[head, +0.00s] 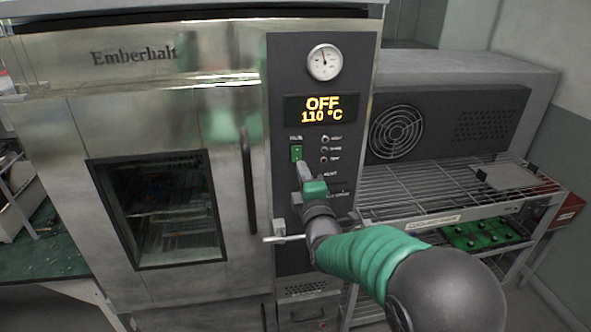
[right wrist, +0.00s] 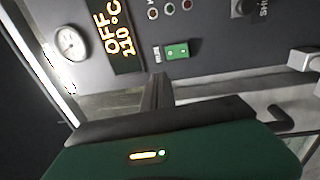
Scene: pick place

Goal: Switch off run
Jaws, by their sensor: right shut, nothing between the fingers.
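The oven's dark control panel (head: 323,260) is upright in the middle of the head view. Its display (head: 320,109) reads "OFF" and "110 °C". A green rocker switch (head: 296,153) sits below the display at the panel's left side; it also shows in the right wrist view (right wrist: 177,52). My right gripper (head: 301,167) is shut and empty, its tip just below the switch in the head view. In the wrist view its fingers (right wrist: 158,80) point toward the switch, with a small visible gap. I cannot tell whether they touch the panel. My left gripper is not in view.
A round gauge (head: 324,62) is above the display. The oven door (head: 150,90) with a window and dark vertical handle (head: 248,185) is left of the panel. A wire rack (head: 440,190) and a fan unit (head: 450,122) stand at the right.

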